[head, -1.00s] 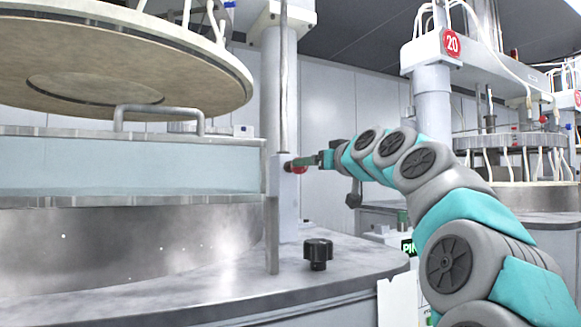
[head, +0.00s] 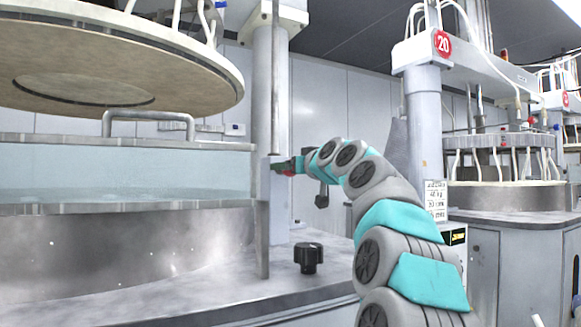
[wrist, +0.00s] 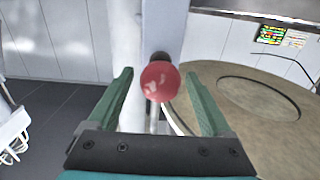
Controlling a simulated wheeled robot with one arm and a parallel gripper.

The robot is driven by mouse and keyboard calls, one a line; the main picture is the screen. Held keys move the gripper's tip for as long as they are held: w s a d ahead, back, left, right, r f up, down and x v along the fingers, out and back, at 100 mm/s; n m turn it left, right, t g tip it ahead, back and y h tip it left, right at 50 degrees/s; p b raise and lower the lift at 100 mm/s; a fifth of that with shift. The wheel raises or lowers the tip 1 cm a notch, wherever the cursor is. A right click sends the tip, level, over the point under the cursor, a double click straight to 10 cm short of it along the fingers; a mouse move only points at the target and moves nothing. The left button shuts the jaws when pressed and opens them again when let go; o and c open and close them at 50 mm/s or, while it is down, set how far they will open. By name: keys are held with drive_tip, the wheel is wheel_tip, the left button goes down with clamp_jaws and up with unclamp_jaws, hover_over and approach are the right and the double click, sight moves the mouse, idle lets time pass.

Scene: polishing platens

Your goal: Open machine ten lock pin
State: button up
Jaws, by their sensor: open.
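The lock pin shows as a round red knob (wrist: 160,82) on a dark stem, set on the grey upright in the wrist view. In the head view the red knob (head: 289,173) is partly hidden behind my gripper (head: 291,163), beside the metal bracket at the machine's edge. In the wrist view my gripper (wrist: 159,74) is open, with one green finger on each side of the knob. The knob sits between the fingertips, and I see gaps on both sides.
A large round upper plate (head: 120,70) hangs over the tank (head: 120,170) at left. A bar handle (head: 148,115) and a black knob (head: 308,258) are nearby. Grey floor shows at left in the wrist view.

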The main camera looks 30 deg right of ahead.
drive_tip(key=shift+c, duration=0.4)
clamp_jaws()
idle(0.5)
